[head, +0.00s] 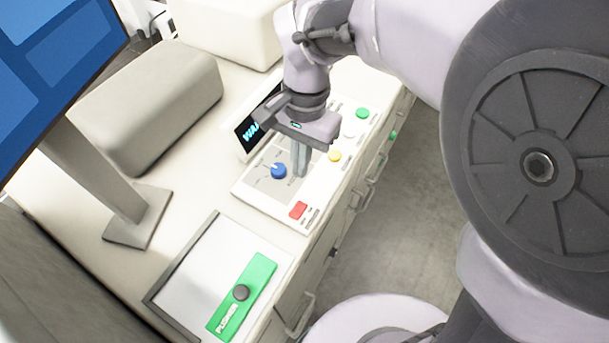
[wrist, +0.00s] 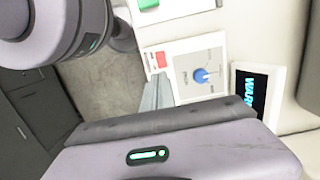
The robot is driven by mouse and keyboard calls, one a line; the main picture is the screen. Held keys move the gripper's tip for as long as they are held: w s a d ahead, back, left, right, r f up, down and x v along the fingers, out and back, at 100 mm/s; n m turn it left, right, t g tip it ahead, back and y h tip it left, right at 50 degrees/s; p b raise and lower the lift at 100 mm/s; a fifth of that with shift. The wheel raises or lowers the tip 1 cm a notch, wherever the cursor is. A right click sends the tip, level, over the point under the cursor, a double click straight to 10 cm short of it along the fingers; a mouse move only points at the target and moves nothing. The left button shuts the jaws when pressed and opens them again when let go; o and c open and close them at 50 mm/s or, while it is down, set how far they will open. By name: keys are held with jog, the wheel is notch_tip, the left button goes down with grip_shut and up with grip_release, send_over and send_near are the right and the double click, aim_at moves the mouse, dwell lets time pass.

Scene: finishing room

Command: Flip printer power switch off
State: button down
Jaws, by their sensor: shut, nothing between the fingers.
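A white control panel (head: 262,201) lies along the counter's edge. It carries a red switch-like piece (head: 298,210) at its near end, a blue knob (head: 279,171), a yellow button (head: 334,155) and a green button (head: 362,113). The red piece (wrist: 160,60) and the blue knob (wrist: 201,75) also show in the wrist view. My gripper (head: 300,174) is shut and empty, pointing down over the panel between the blue knob and the yellow button. The fingers (wrist: 152,97) sit near the red piece in the wrist view. I cannot tell whether the tips touch the panel.
A display reading "WAR..." (head: 249,133) stands behind the panel. A green block labelled "PUSHER" (head: 258,275) with a dark knob lies on a tray (head: 205,265) at the near end. A monitor stand (head: 130,228) and grey-white boxes (head: 150,105) stand behind. Drawer handles line the counter front.

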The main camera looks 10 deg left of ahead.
aim_at(296, 213)
jog(key=f+b, duration=0.1)
jog(key=f, duration=0.3)
jog(key=s+f+b, duration=0.1)
jog(key=f, duration=0.4)
jog(key=s+f+b, duration=0.1)
jog(key=f, duration=0.3)
jog(key=shift+a+f, duration=0.35)
jog(key=shift+a, duration=0.05)
jog(key=shift+b, duration=0.3)
